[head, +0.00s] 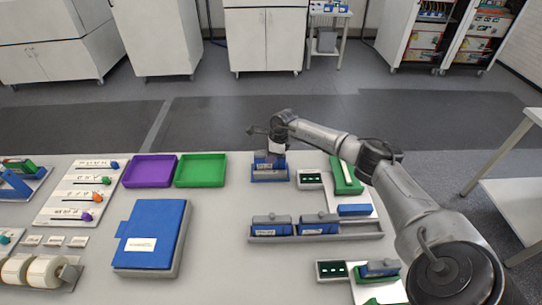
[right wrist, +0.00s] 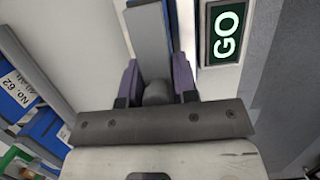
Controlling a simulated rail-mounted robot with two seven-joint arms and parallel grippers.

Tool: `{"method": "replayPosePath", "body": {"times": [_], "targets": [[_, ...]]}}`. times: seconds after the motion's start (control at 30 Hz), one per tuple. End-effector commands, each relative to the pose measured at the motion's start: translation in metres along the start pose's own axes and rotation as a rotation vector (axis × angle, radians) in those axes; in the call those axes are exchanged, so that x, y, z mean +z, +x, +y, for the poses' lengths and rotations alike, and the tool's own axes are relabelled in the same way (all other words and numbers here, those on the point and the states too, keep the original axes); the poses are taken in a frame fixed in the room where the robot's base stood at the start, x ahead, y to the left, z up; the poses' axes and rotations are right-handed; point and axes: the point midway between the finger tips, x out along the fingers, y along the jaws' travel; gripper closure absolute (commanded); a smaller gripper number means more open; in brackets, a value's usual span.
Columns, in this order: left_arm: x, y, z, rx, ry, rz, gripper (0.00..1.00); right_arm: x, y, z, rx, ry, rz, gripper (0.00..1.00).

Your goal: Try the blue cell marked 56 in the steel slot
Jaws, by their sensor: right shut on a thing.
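My right gripper (head: 277,150) is shut on the grey top of a blue cell (head: 262,157) at the middle of the bench. The cell is in or just over a blue-edged holder (head: 270,179); I cannot tell if it is fully seated. In the right wrist view the purple fingers (right wrist: 157,88) close on a grey knob below a long grey top (right wrist: 150,40). The held cell's number is not readable. Two more blue cells (head: 271,230) (head: 318,229) stand in a long grey tray (head: 375,235). I cannot identify the steel slot for certain. My left gripper is out of view.
A display (head: 309,180) beside the holder reads GO (right wrist: 226,35) in the wrist view. A green block (head: 346,177), a blue block (head: 355,210) and a second display (head: 331,269) are to the right. Purple (head: 149,171) and green (head: 200,171) trays and a blue binder (head: 152,235) lie left.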

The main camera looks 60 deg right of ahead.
Motion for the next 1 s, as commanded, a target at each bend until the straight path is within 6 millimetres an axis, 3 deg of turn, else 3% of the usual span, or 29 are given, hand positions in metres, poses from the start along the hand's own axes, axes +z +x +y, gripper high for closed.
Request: {"method": "replayPosePath", "body": {"times": [0.67, 1.0], "targets": [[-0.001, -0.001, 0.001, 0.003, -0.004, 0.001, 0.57, 0.001, -0.003, -0.001, -0.002, 0.000, -0.003, 1.00], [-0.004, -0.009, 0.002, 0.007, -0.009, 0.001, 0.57, 0.004, -0.015, -0.001, -0.002, 0.000, -0.002, 1.00]]}}
